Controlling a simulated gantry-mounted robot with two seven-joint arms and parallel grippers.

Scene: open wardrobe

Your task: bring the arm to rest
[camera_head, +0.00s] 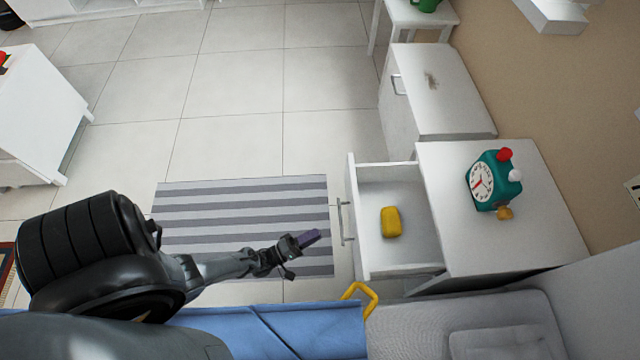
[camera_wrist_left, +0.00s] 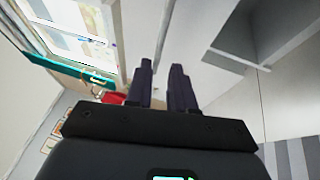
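My left arm comes in from the left in the head view. Its gripper (camera_head: 308,238) is held over the striped rug, left of the open drawer and apart from it. In the left wrist view the two dark purple fingers (camera_wrist_left: 162,85) stand a little apart with nothing between them. My right gripper is not in view.
The open white drawer (camera_head: 391,272) holds a yellow block (camera_head: 391,222). A teal dial scale or clock (camera_head: 493,180) stands on the nightstand (camera_head: 545,235). A bed with a blue cover (camera_head: 300,325) and a yellow curved handle (camera_head: 362,293) lie in front. The striped rug (camera_head: 240,205) is clear.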

